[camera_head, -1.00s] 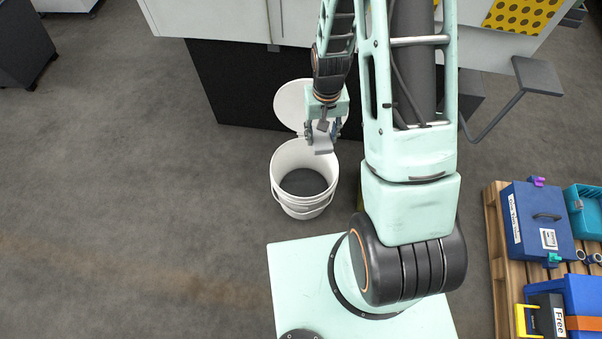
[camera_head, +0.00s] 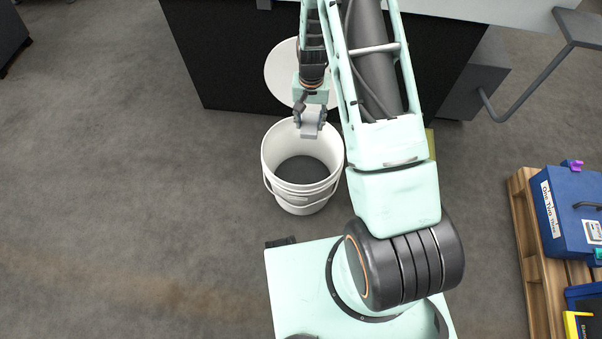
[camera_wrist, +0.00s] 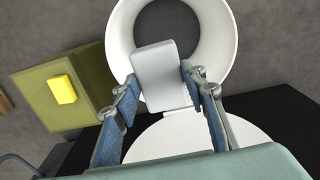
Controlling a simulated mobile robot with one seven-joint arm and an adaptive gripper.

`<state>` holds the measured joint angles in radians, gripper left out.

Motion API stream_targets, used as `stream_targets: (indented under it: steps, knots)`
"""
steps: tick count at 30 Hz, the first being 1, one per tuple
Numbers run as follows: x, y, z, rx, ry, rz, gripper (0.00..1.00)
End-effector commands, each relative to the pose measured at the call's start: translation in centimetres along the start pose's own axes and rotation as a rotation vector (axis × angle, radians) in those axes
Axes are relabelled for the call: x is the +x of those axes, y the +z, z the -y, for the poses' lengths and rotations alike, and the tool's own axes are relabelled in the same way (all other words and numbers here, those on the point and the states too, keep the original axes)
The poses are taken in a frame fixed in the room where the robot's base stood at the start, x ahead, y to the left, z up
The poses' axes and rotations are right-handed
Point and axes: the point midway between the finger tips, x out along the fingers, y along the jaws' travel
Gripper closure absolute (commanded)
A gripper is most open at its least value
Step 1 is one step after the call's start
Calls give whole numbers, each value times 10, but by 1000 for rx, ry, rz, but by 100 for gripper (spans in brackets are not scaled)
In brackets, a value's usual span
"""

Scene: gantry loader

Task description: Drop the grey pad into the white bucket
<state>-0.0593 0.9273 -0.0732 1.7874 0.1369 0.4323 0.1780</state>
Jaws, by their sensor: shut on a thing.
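The white bucket (camera_head: 302,192) stands open on the floor in front of the dark machine base, its round white lid (camera_head: 284,72) behind it. Its inside looks dark and empty. My gripper (camera_head: 311,118) is shut on the grey pad (camera_head: 309,131), which sits over the back part of the bucket's opening in the head view. In the wrist view the pad (camera_wrist: 162,74) is between the two fingers (camera_wrist: 160,88) and covers part of the rim of the bucket (camera_wrist: 122,38). The exact height of the pad above the rim is hard to tell.
In the wrist view an olive-green box (camera_wrist: 62,92) with a yellow block (camera_wrist: 63,89) on it stands beside the bucket. A wooden pallet (camera_head: 533,262) with a blue case (camera_head: 566,212) is at the right. The floor left of the bucket is clear.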

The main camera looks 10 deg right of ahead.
Motion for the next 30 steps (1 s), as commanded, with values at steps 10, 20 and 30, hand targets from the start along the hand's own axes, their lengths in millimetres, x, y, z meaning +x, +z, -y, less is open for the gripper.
stream_targets:
  steps: [10, 20, 30]
  knots:
    - [41, -12, 4, 34, -1, -1, 84]
    - [68, -11, 4, 34, -1, 0, 84]
    - [98, -11, 4, 34, -1, 0, 84]
